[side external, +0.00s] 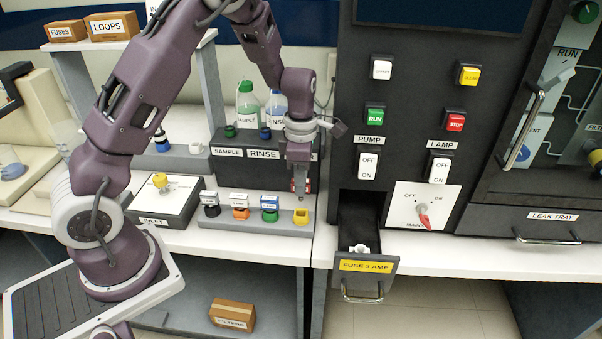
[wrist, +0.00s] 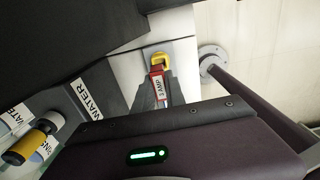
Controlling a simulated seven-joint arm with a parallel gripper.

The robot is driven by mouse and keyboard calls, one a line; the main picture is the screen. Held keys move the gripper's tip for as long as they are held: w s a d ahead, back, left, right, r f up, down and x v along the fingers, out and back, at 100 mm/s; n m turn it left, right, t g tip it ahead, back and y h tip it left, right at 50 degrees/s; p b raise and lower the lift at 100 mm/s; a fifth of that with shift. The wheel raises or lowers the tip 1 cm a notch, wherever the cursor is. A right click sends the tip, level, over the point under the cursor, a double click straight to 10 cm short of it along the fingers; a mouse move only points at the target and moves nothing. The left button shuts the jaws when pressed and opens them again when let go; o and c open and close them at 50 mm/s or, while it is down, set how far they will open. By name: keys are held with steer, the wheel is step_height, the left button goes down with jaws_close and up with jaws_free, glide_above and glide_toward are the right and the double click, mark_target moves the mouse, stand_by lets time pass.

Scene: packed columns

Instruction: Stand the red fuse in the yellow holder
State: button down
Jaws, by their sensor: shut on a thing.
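My gripper (side external: 300,184) points down above the right end of the grey rack (side external: 245,222). It is shut on the red fuse (side external: 298,186), which shows between the fingers. In the wrist view the red fuse (wrist: 157,71) carries a white label that reads 3 AMP. The yellow holder (side external: 301,216) is an open square cup at the rack's right end. It sits below the fuse, with a small gap between them in the side view. In the wrist view the yellow holder (wrist: 160,58) shows just beyond the fuse's end.
The dark SAMPLE and RINSE block (side external: 262,172) with bottles stands behind. An inlet box (side external: 165,205) is left.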

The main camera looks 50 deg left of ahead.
mark_target(301, 200)
steer(key=shift+f, duration=1.55)
steer(key=shift+f, duration=1.6)
steer(key=c, duration=1.3)
jaws_free()
step_height(301, 200, up, 7)
steer(key=shift+r, duration=0.1)
